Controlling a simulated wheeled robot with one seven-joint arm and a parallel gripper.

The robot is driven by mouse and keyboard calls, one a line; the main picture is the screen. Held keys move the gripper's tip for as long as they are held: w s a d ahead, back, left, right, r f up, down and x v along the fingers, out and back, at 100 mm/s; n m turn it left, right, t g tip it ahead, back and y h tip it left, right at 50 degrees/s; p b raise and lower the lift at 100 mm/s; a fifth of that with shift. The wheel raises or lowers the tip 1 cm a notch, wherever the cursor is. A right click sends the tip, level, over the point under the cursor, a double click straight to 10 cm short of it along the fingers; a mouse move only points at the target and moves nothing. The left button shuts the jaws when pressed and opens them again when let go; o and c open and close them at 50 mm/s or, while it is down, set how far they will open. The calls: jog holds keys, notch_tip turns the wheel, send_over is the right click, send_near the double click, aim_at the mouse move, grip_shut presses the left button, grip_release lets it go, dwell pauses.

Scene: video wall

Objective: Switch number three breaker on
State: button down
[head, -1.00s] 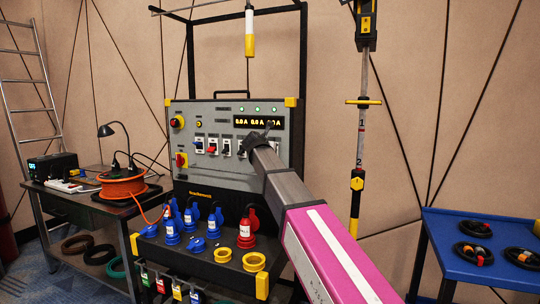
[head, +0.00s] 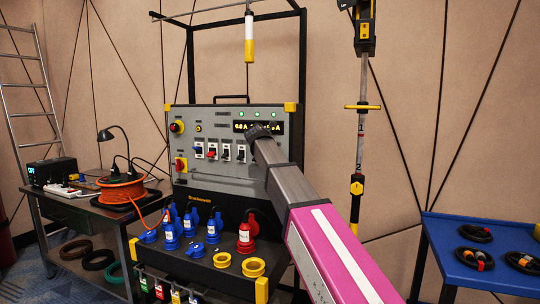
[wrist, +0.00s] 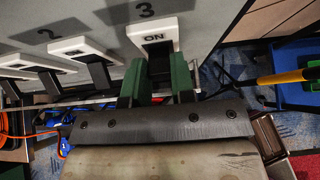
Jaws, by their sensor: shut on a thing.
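The number three breaker (wrist: 153,38) is in the wrist view under a printed "3". It has a white plate reading "ON" and a dark part below it, between my green fingers. My gripper (wrist: 157,80) is shut on that dark part, one finger on each side. The fingers partly hide it. In the head view my gripper (head: 258,132) is at the right of the grey panel (head: 205,118), over the lower edge of the display. Several breakers show there to its left, including a red one (head: 211,151). The grip itself is too small to tell there.
The number two breaker (wrist: 80,47) is just left of number three. Red and blue plugs (head: 246,236) stand on the ledge below the panel. A blue table (head: 438,232) is at the right, and a pole (head: 360,150) stands between. A cable reel (head: 122,190) is on the left table.

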jog(key=c, duration=1)
grip_release()
jog(key=shift+o, duration=0.2)
jog(key=shift+s, duration=0.1)
jog(key=v, duration=1)
jog(key=shift+s+r, duration=0.2)
jog(key=shift+r, duration=0.05)
jog(key=shift+a, duration=0.1)
